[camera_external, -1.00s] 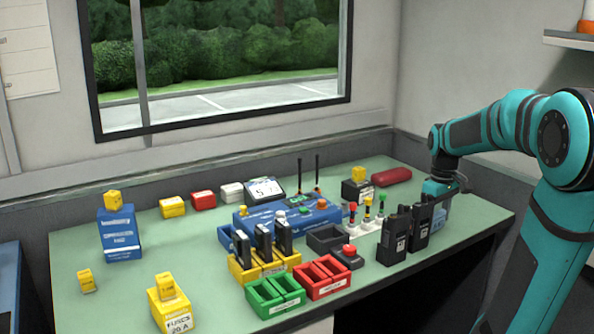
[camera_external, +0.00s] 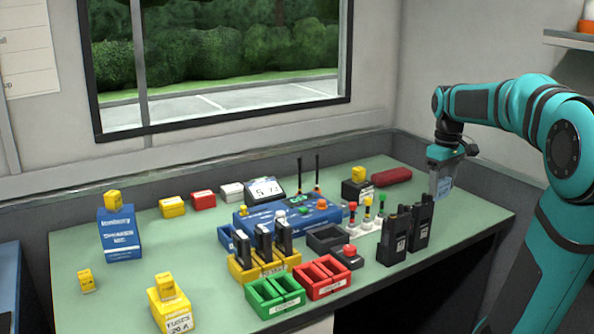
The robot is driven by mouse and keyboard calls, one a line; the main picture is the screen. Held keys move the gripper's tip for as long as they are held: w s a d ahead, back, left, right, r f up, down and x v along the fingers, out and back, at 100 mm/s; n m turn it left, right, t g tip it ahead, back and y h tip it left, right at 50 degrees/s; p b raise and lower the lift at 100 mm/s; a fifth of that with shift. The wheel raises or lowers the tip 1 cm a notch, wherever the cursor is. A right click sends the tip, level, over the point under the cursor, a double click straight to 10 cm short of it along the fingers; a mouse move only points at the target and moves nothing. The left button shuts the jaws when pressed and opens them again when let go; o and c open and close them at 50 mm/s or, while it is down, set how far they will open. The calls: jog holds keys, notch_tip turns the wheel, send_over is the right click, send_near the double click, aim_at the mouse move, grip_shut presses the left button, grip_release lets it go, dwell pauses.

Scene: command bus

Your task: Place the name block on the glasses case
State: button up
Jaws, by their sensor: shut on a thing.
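My gripper (camera_external: 441,172) is shut on the name block (camera_external: 443,186), a small pale-blue block. It holds the block upright in the air above the right end of the table. The fingers cover part of the block. The glasses case (camera_external: 391,177) is a dark red, rounded long case lying on the table near the back wall, to the left of my gripper. Its top looks bare.
Two black radios (camera_external: 396,236) stand in front of and to the left of my gripper. A black box (camera_external: 354,190) with a yellow block (camera_external: 358,174) on top stands left of the case. Colored plugs (camera_external: 367,206) stand nearby. The table's right end (camera_external: 470,203) is clear.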

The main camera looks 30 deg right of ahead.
jog(key=shift+r, duration=0.3)
jog(key=shift+w+d+r, duration=0.1)
jog(key=shift+w, duration=0.1)
jog(key=w+d+r, duration=0.2)
jog(key=w+d, duration=0.1)
jog(key=w, duration=0.4)
jog(key=w+d+r, duration=0.2)
jog(key=w+d, duration=0.2)
jog(key=w, duration=0.4)
jog(key=m, duration=0.1)
send_near(404, 172)
jog(key=shift+a+f, duration=0.1)
jog(key=shift+f, duration=2.6)
jog(key=shift+f, duration=0.15)
jog(key=o, duration=1)
jog(key=shift+c, duration=0.2)
